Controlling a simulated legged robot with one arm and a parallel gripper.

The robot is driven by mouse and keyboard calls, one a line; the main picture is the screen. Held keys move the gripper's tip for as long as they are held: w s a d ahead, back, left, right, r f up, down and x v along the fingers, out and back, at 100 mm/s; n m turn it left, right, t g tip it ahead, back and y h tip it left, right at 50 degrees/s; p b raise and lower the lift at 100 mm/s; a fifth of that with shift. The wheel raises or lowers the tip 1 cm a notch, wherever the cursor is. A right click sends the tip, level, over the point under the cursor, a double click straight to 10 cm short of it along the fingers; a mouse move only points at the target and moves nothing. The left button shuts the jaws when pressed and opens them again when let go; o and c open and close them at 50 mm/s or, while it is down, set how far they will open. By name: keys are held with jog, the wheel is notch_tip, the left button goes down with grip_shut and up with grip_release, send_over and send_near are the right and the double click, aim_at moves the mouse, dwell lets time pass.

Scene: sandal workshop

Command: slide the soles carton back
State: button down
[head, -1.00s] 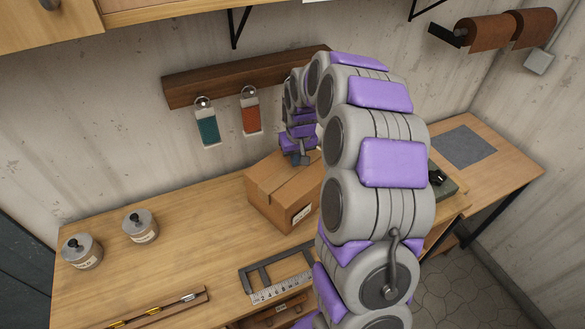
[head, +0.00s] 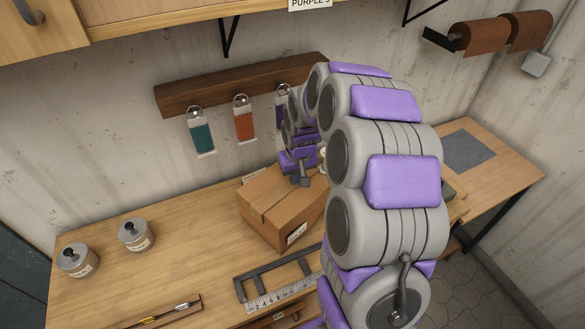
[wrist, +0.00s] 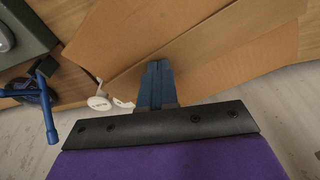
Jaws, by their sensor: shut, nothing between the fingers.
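The soles carton (head: 275,222) is a closed brown cardboard box on the wooden bench, with a small label on its front. My arm hides its right side. My gripper (head: 304,182) is at the carton's rear top edge, pointing down. In the wrist view, the blue fingers of my gripper (wrist: 155,84) are together with nothing between them, in front of the brown cardboard of the carton (wrist: 215,55). I cannot tell whether they touch it.
Two lidded jars (head: 136,234) stand at the left. A dark metal frame with a ruler (head: 280,285) lies in front of the carton. Swatch tags (head: 243,122) hang from a wooden rail (head: 190,93) behind. A small card (head: 253,176) shows behind the carton.

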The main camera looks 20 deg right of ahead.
aim_at(299, 192)
jog(key=s, duration=0.1)
jog(key=s+f, duration=0.1)
jog(key=s, duration=0.1)
jog(key=shift+a+f+g, duration=0.25)
jog(key=shift+f+g, duration=0.05)
jog(key=shift+s+f, duration=0.25)
jog(key=shift+d+r+p, duration=0.1)
jog(key=shift+r+p, duration=0.25)
jog(key=shift+r, duration=0.35)
jog(key=shift+w+r, duration=0.15)
jog(key=shift+s, duration=0.35)
jog(key=s+a+r+g, duration=0.1)
jog(key=s+a+r, duration=0.2)
jog(key=s, duration=0.7)
jog(key=s+a+r+g+b, duration=0.1)
jog(key=s+a+r, duration=0.3)
jog(key=s, duration=0.7)
jog(key=s+a+r+n+g, duration=0.1)
jog(key=s+a+r, duration=0.2)
jog(key=s, duration=0.7)
jog(key=shift+s+a+r+b, duration=0.2)
jog(key=shift+a+r+b, duration=0.15)
jog(key=shift+a, duration=0.55)
